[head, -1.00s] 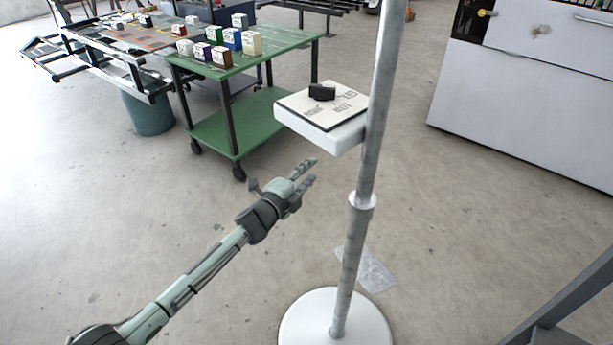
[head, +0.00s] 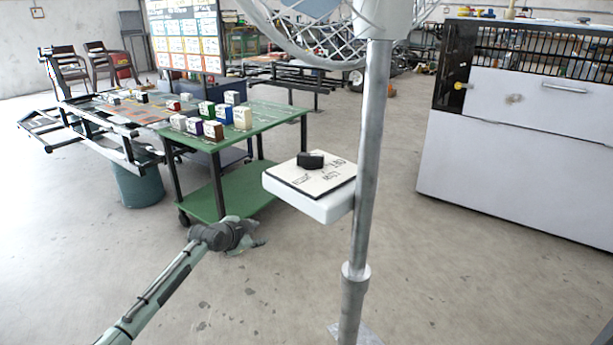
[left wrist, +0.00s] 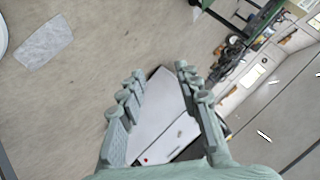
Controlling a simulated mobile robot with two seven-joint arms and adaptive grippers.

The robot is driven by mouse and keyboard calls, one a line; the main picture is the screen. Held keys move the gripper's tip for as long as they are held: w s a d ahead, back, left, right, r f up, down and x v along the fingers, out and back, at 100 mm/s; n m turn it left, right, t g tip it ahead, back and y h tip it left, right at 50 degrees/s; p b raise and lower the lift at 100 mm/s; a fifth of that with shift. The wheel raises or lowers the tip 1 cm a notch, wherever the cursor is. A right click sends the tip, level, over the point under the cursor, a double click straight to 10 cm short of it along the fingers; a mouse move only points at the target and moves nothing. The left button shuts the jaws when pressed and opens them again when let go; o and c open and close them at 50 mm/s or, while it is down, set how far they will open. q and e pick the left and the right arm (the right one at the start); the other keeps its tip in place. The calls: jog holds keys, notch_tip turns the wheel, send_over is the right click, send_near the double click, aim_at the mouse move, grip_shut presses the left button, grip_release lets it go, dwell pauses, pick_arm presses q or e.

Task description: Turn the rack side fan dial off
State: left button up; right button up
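The fan dial is a black knob (head: 311,160) on a white control box (head: 318,205) with a printed top plate, fixed to the grey fan pole (head: 371,150). The lettering on the plate is too small to read surely. The fan's wire cage (head: 300,45) shows at the top of the head view. My left gripper (head: 254,240) is below and left of the box, apart from it. In the left wrist view its fingers (left wrist: 160,95) are spread with nothing between them. The dial is not in the left wrist view. My right gripper is not in view.
A green cart (head: 270,125) with several small coloured boxes stands behind the control box. A white cabinet (head: 520,150) is at the right. A teal bin (head: 138,187) stands at the left. The floor around the pole is mostly clear.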

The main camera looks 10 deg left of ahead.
pick_arm(q)
notch_tip(320, 180, up, 4)
jog(key=d+n+g+h+b, duration=0.1)
jog(key=d+g+h+b, duration=0.1)
jog(key=h, duration=0.2)
jog(key=m+g+h+b, duration=0.3)
jog(key=m+g+h, duration=0.65)
jog(key=h, duration=0.25)
send_near(308, 154)
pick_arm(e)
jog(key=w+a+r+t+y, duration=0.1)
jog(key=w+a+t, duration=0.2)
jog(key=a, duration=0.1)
pick_arm(q)
jog(key=shift+n, duration=0.35)
jog(key=d, duration=0.3)
jog(key=d+p, duration=0.1)
jog(key=d, duration=0.2)
jog(key=d+f, duration=0.1)
jog(key=d, duration=0.3)
jog(key=shift+s+p, duration=0.25)
jog(key=shift+p, duration=0.1)
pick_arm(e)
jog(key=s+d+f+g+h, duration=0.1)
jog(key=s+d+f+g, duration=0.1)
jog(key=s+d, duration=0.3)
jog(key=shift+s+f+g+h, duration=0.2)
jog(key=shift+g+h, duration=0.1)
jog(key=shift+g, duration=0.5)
